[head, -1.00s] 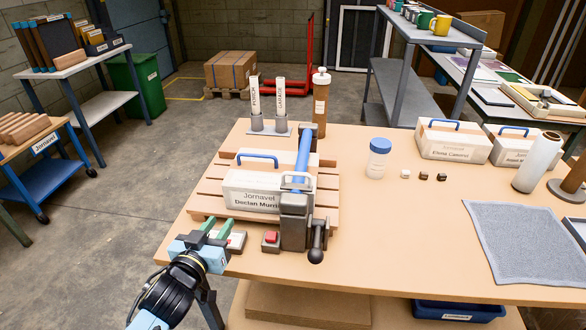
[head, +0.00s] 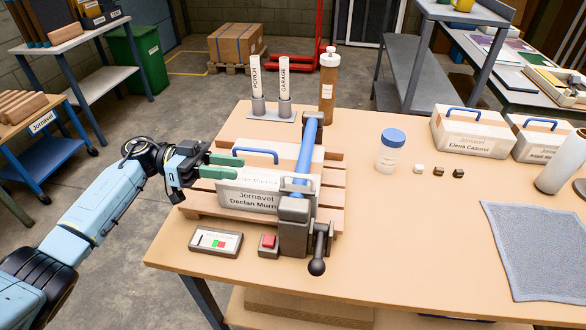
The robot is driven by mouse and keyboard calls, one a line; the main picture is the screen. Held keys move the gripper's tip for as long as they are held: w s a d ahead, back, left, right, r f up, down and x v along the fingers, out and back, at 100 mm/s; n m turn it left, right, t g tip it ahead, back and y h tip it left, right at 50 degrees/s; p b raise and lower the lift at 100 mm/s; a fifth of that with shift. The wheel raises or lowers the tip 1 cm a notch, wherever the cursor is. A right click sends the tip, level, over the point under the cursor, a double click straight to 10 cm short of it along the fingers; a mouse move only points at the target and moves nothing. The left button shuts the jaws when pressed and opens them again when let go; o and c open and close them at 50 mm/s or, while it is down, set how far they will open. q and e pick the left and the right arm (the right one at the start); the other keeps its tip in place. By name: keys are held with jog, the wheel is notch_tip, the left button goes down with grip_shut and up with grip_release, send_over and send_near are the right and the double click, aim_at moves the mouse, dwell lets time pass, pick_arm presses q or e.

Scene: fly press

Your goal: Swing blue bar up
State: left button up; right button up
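The blue bar (head: 305,150) lies lengthwise over the white box labelled Jornavel (head: 240,197). Its near end meets a dark grey clamp block (head: 293,232); its far end reaches the back of the slatted wooden board (head: 330,197). A grey loop handle (head: 300,181) sits near the bar's near end. My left gripper (head: 238,167) has two green fingers, apart and empty. It is at the left end of the white box, left of the bar and clear of it. My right gripper is out of view.
A black-knobbed lever (head: 317,266), a red button box (head: 268,245) and a small display panel (head: 215,241) are at the front. Labelled tubes (head: 270,108) and a brown bottle (head: 328,88) stand behind. A blue-lidded jar (head: 390,151) is to the right.

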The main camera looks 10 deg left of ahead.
aim_at(292, 175)
pick_arm(q)
jog(key=d+p, duration=0.1)
jog(key=d, duration=1.2)
jog(key=shift+d, duration=0.1)
jog(key=shift+c, duration=0.4)
grip_shut()
